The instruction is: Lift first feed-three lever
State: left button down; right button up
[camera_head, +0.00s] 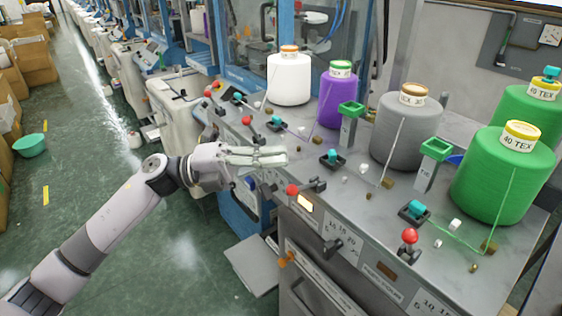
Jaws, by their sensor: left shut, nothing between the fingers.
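Several red-knobbed levers stand along the front edge of the grey machine top. One red-knobbed lever (292,190) lies low, its dark arm reaching right, beside a lit yellow window. Another red-knobbed lever (409,236) at the near right stands upright. A third (247,120) lies further back on the left. The labels are too small to tell surely which lever is feed three. My left gripper (284,156) is shut and empty, pointing right over the machine's front edge, behind and above the low lever and apart from it. My right gripper is out of view.
White (289,80), purple (337,100), grey (405,132) and green (502,178) yarn cones stand behind the levers. Green-topped posts (348,122) and teal-knobbed fittings (333,158) crowd the top. Threads run to small guides.

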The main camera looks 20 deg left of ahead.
pick_arm(q)
jog(key=s+a+f+b, duration=0.1)
jog(key=a+f+b, duration=0.3)
jog(key=a, duration=0.5)
jog(key=shift+f, duration=0.3)
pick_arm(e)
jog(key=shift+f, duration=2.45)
